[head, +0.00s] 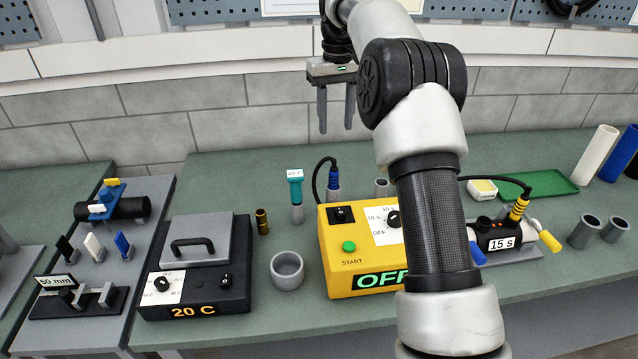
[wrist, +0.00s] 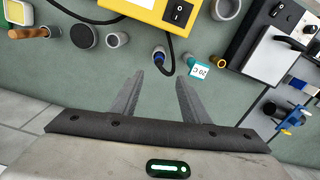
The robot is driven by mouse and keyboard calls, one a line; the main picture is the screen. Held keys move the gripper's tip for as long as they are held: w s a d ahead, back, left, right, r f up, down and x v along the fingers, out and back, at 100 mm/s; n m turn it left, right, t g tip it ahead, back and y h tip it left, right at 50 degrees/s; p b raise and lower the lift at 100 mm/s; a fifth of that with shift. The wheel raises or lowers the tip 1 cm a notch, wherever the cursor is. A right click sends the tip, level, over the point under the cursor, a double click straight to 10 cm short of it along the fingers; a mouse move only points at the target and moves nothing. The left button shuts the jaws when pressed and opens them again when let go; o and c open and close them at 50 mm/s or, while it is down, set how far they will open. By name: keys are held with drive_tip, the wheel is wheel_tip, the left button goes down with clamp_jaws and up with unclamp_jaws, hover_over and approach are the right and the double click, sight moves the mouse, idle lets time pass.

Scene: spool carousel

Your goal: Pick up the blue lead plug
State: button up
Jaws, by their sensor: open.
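The blue lead plug (head: 333,180) stands upright in a grey holder (head: 334,195) behind the left end of the yellow box, with a black cable looping from its top to the box. In the wrist view the blue plug (wrist: 159,57) shows just beyond my fingertips, roughly midway between them. My gripper (head: 336,130) is open and empty, pointing down above and behind the plug. It also shows in the wrist view (wrist: 158,76), its fingers apart with bare bench between them.
The yellow box (head: 348,262) reads OFF. A teal-topped piece labelled 20 C (head: 295,190) stands left of the plug, with a brass cylinder (head: 262,222) beyond it. A grey cup (head: 287,268) sits in front. Another grey holder (head: 381,187) stands to the right.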

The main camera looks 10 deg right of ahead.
approach(334, 170)
drive_tip(key=f, duration=0.3)
drive_tip(key=f+b, duration=0.1)
drive_tip(key=f, duration=0.1)
drive_tip(key=shift+s+d+f, duration=0.1)
drive_tip(key=shift+s+f, duration=0.1)
drive_tip(key=shift+s, duration=0.15)
drive_tip(key=shift+w+f+p, duration=0.15)
drive_tip(key=shift+f, duration=1.4)
drive_tip(key=shift+w+f+p, duration=0.1)
drive_tip(key=shift+f+p, duration=0.05)
drive_tip(key=shift+f, duration=1.4)
clamp_jaws()
